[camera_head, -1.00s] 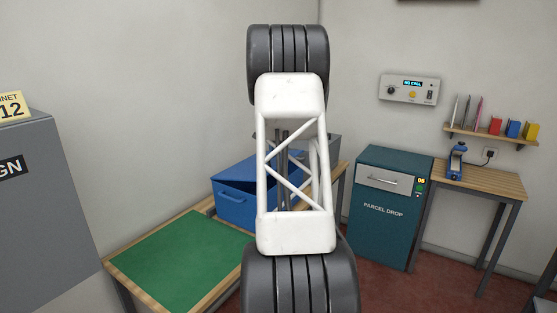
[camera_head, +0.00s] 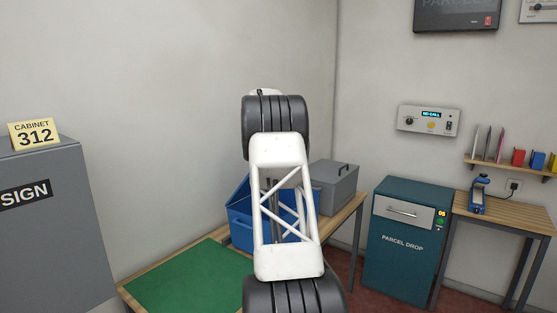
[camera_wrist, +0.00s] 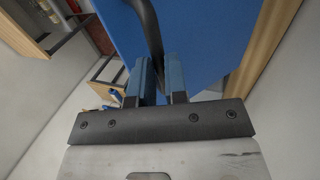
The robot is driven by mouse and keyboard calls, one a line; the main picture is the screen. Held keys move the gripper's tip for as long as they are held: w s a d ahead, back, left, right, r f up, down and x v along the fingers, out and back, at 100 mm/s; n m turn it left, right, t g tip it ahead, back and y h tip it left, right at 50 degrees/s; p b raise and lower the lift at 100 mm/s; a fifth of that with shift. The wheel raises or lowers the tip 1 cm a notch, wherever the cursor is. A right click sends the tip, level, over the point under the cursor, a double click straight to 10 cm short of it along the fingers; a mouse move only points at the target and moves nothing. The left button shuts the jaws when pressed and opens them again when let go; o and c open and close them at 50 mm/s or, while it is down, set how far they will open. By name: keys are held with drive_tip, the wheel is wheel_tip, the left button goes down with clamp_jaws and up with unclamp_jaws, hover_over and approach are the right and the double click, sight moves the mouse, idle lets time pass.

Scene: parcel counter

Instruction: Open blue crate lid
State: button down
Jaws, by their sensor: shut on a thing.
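The blue crate (camera_head: 240,234) stands on the bench, partly hidden behind my arm in the head view. Its blue lid (camera_head: 241,190) is tilted up steeply at the back. In the wrist view the lid's blue face (camera_wrist: 205,35) fills the upper middle. A dark bar handle (camera_wrist: 150,28) stands out from it. My gripper (camera_wrist: 161,68) is shut on this handle, with a finger on each side. In the head view my arm hides the gripper and the handle.
A grey lidded box (camera_head: 336,190) stands close to the right of the crate. A green mat (camera_head: 190,278) lies clear on the bench in front. A grey cabinet (camera_head: 50,230) is at left, and a teal parcel drop unit (camera_head: 405,255) at right. The wall is close behind.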

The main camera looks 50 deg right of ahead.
drive_tip(key=w, duration=0.3)
drive_tip(key=shift+w+r, duration=0.15)
drive_tip(key=shift+r, duration=0.2)
drive_tip(key=shift+f, duration=0.1)
idle(0.7)
drive_tip(key=c, duration=1.1)
unclamp_jaws()
drive_tip(key=shift+c, duration=0.2)
drive_tip(key=shift+r, duration=0.2)
drive_tip(key=v, duration=0.7)
drive_tip(key=shift+r, duration=0.35)
drive_tip(key=shift+w, duration=0.1)
